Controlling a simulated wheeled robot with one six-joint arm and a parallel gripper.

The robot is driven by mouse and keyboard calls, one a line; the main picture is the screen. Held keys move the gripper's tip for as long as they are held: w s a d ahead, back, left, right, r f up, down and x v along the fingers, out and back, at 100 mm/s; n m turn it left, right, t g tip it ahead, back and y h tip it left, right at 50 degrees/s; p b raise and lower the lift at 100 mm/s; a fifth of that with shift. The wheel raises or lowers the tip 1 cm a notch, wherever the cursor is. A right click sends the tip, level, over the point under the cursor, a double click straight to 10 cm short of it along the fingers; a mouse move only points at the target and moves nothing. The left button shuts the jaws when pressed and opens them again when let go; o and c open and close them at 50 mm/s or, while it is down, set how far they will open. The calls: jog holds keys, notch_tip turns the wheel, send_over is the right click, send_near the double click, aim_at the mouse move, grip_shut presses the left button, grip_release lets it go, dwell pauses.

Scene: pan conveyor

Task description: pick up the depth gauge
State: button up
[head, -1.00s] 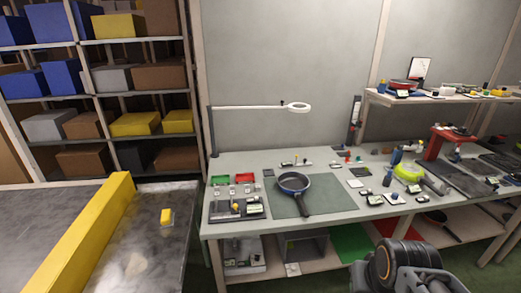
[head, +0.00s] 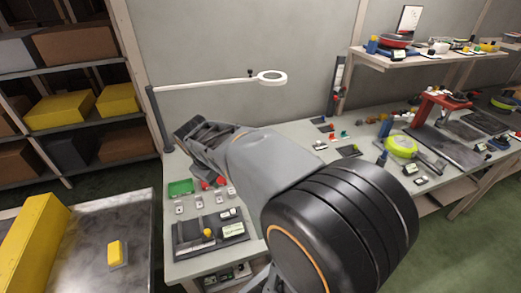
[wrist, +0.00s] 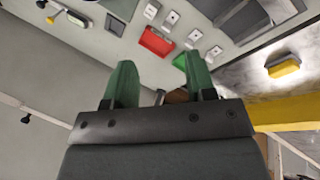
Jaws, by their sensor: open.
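I cannot tell which of the small items on the workbench (head: 290,133) is the depth gauge; part of the bench is hidden behind my arm. My gripper (wrist: 157,75) has its two green fingers wide apart in the wrist view. A small brown and silver item (wrist: 176,96) shows low between the fingers, partly hidden, and I cannot tell what it is. In the head view my gripper (head: 195,135) is over the left back of the bench, mostly dark and unclear.
Small white blocks (head: 179,208) stand in front of the green tray (head: 181,187). A dark fixture with a yellow knob (head: 208,233) is at the bench's front left. A yellow block (head: 115,252) lies on the grey surface at left.

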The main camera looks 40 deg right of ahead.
jog(key=w+d+f+n+g+h, duration=0.2)
jog(key=w+d+f+n+h, duration=0.15)
jog(key=w+d, duration=0.45)
jog(key=w+d+f+n+g+h, duration=0.2)
jog(key=w+d+f+n+h, duration=0.15)
jog(key=w+d, duration=0.5)
jog(key=d+f+n+h, duration=0.1)
jog(key=d+f, duration=0.2)
jog(key=d, duration=0.3)
jog(key=d+f+n+h+p, duration=0.1)
jog(key=d+f+n, duration=0.1)
jog(key=d, duration=0.3)
jog(key=d+f+n+h, duration=0.1)
jog(key=d+f+n, duration=0.1)
jog(key=d, duration=0.4)
jog(key=shift+w+d+f+g, duration=0.15)
jog(key=shift+d+f+g, duration=0.05)
jog(key=shift+f, duration=0.2)
jog(key=shift+w+d+f+g, duration=0.15)
jog(key=shift+f+g, duration=0.05)
jog(key=shift+f, duration=0.2)
jog(key=shift+p+x, duration=1.05)
jog(key=shift+x, duration=2.15)
jog(key=shift+s, duration=0.2)
jog(key=shift+c, duration=0.2)
grip_shut()
